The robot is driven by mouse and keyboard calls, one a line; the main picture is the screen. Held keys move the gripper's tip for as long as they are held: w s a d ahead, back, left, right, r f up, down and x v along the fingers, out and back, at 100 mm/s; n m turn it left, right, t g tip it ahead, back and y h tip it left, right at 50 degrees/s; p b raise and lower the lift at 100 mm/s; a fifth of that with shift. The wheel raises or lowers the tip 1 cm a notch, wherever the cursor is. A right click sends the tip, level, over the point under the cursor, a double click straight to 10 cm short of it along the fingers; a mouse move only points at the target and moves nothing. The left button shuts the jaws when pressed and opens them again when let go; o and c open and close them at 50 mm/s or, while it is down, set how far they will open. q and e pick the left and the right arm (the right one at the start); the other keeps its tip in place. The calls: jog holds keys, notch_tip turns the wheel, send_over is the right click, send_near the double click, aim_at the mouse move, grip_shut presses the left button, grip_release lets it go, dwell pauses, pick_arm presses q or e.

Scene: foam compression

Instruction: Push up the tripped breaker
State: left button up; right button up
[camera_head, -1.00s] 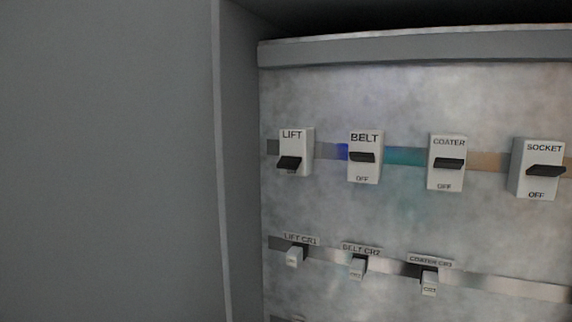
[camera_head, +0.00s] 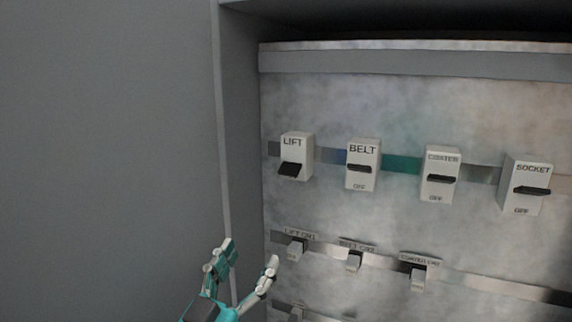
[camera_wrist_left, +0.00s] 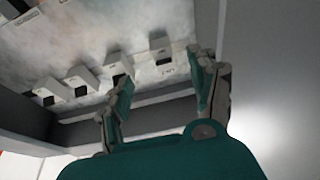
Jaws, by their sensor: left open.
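The LIFT breaker (camera_head: 294,156) is a white block with a black lever at the left end of the upper row in the head view. Its lever hangs low and covers the lower part of its face. The BELT (camera_head: 362,164), COATER (camera_head: 440,174) and SOCKET (camera_head: 525,185) breakers have their levers higher, with OFF showing beneath. My left gripper (camera_head: 251,252) is open and empty, below and left of the LIFT breaker and apart from it. In the left wrist view its fingers (camera_wrist_left: 160,92) spread before the panel, with a breaker (camera_wrist_left: 160,48) showing between them.
The cabinet's side wall (camera_head: 240,170) stands close to the left of the LIFT breaker. Smaller labelled switches, LIFT CR1 (camera_head: 295,250), BELT CR2 (camera_head: 354,261) and COATER CR3 (camera_head: 418,279), sit in a lower row. The panel between the rows is clear.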

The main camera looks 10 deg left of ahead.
pick_arm(q)
notch_tip(320, 180, up, 3)
jog(key=s, duration=0.2)
jog(key=p, duration=0.3)
send_near(287, 175)
jog(key=shift+t, duration=0.3)
jog(key=x, duration=0.8)
jog(key=shift+w+d, duration=0.15)
jog(key=shift+w, duration=0.1)
jog(key=shift+w+d+r+p, duration=0.15)
jog(key=shift+w+p, duration=0.2)
jog(key=shift+w, duration=0.1)
jog(key=c, duration=1.2)
jog(key=shift+o, duration=0.2)
